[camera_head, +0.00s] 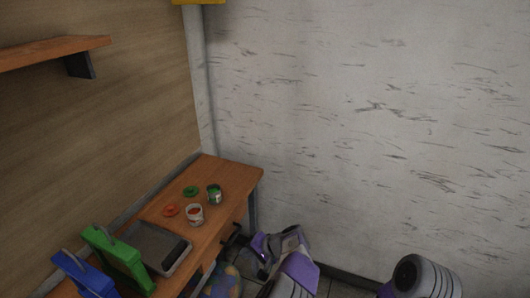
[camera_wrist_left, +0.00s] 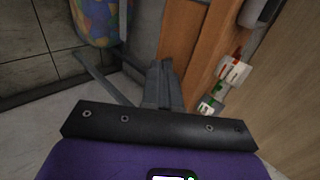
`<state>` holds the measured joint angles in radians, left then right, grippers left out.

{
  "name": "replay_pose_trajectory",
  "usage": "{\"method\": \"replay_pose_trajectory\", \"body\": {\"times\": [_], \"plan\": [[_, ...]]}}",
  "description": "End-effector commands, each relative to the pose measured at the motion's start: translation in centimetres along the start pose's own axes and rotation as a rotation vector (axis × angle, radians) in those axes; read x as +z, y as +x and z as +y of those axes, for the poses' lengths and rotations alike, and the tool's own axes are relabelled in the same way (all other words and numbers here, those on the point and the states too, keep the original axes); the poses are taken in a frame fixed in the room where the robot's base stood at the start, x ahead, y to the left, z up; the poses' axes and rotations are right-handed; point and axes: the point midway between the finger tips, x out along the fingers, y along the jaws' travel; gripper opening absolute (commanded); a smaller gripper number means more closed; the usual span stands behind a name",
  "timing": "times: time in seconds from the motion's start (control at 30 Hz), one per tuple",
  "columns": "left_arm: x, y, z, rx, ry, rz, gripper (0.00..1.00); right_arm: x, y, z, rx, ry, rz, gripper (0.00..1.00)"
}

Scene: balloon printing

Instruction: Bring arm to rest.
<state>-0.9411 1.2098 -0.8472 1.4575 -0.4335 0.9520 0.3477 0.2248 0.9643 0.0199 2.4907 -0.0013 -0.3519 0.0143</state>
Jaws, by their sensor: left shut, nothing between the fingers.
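My left gripper (camera_head: 231,238) is beside the right edge of the wooden table (camera_head: 236,176), below the tabletop's far corner. Its dark fingers are shut and hold nothing. In the left wrist view the closed fingers of my left gripper (camera_wrist_left: 162,85) point away from the camera, with the table's orange wood beyond them. My left arm (camera_head: 295,268), purple and grey, comes up from the bottom edge. Part of my right arm (camera_head: 428,277) shows at the bottom right; its gripper is outside the view.
On the table stand a green paint can (camera_head: 214,196), a red paint can (camera_head: 194,216), two lids, a grey tray (camera_head: 184,256), a green frame (camera_head: 118,263) and a blue frame (camera_head: 82,276). A multicoloured rounded object (camera_wrist_left: 92,20) is near the gripper. A wall stands behind.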

Motion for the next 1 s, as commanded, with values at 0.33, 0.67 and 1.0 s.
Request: {"method": "replay_pose_trajectory", "body": {"times": [0.33,0.67,1.0], "plan": [[8.5,11.4,8.2,0.381,0.012,-0.146,0.00,0.0,0.0,0.0,0.000,0.000,0.000,1.00],[21.9,12.8,20.1,0.954,-0.264,-0.225,0.00,0.0,0.0,0.0,0.000,0.000,0.000,1.00],[26.3,8.1,21.7,1.149,-0.562,-0.190,0.00,0.0,0.0,0.0,0.000,0.000,0.000,1.00]]}}
